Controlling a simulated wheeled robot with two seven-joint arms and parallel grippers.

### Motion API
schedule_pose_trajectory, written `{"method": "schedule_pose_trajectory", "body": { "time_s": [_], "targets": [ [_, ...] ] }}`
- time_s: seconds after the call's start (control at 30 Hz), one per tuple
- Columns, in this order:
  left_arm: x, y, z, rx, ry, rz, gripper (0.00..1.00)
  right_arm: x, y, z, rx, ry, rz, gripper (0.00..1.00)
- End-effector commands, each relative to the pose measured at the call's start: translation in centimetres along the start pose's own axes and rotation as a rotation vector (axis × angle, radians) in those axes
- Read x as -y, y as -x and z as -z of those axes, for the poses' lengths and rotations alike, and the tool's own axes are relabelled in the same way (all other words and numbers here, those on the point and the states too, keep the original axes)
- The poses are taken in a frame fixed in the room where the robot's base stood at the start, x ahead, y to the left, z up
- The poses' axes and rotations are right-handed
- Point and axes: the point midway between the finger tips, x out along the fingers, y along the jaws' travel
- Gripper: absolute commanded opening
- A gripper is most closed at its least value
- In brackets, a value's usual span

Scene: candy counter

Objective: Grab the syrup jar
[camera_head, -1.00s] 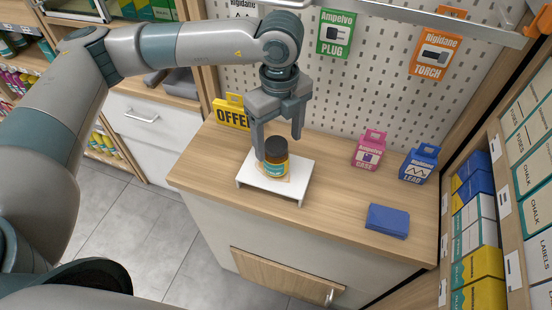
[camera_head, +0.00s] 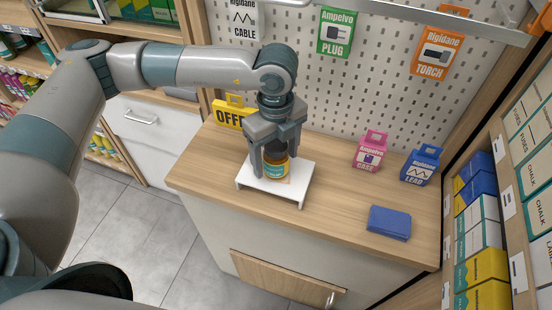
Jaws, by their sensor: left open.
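The syrup jar (camera_head: 277,168), amber with a teal and yellow label, stands upright on a small white stand (camera_head: 258,190) on the wooden counter. My left gripper (camera_head: 274,165) points down over the jar with its fingers spread, one to the left of the jar and one at its right. The fingers and palm cover most of the jar's dark lid. The gripper is open, and I cannot tell whether a finger touches the jar. My right gripper is not in view.
A yellow OFFER sign (camera_head: 229,112) stands behind the stand at left. A pink box (camera_head: 370,151), a blue box (camera_head: 420,165) and a blue stack (camera_head: 389,222) sit to the right on the counter (camera_head: 335,205). A pegboard (camera_head: 350,90) rises behind. The counter between stand and boxes is clear.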

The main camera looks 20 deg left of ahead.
Motion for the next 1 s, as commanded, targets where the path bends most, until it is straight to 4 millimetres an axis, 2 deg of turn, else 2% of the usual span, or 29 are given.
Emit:
{"method": "schedule_pose_trajectory", "body": {
  "time_s": [0.47,0.7,1.0],
  "targets": [
    [0.01,-0.06,-0.02,0.000,0.000,0.000,0.69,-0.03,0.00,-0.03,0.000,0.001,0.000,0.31],
    [0.01,-0.06,-0.02,0.000,0.000,0.000,0.16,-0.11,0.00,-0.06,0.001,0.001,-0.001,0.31],
    [0.04,0.16,-0.02,0.000,0.000,0.002,0.16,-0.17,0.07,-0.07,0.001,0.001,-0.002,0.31]
  ]
}}
